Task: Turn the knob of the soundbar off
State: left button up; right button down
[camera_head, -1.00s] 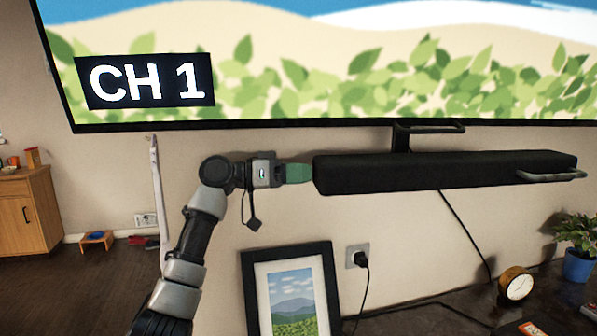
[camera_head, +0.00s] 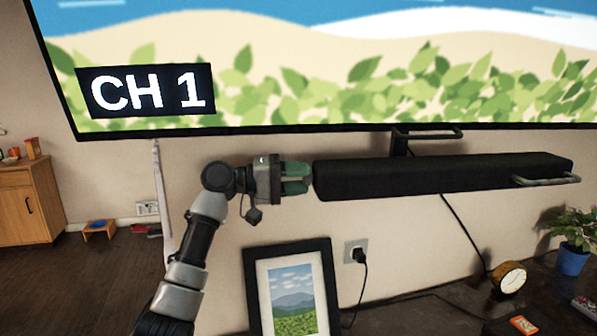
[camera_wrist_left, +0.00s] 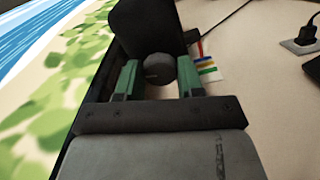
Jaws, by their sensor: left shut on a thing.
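The soundbar (camera_head: 445,175) is a long black bar mounted on the wall below the TV. Its round dark knob (camera_wrist_left: 160,69) is on its left end, and the head view does not show it clearly. My left gripper (camera_head: 308,178) has green fingers and reaches the left end of the soundbar from the left. In the left wrist view, the fingers (camera_wrist_left: 157,75) stand on either side of the knob, shut on it. A pale mark shows on the knob's face. My right gripper is not in view.
The TV (camera_head: 330,90) above shows "CH 1". A framed picture (camera_head: 290,290), a wall socket (camera_head: 355,250), a clock (camera_head: 509,277) and a potted plant (camera_head: 573,262) are below. The wall left of my gripper is mostly clear.

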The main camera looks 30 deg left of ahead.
pick_arm(q)
jog(key=shift+r+n+p, duration=0.1)
jog(key=shift+n+p, duration=0.8)
jog(key=shift+n, duration=0.6)
jog(key=o, duration=0.9)
jog(key=shift+a, duration=0.1)
jog(key=shift+b+v, duration=2.25)
jog(key=shift+v, duration=3.15)
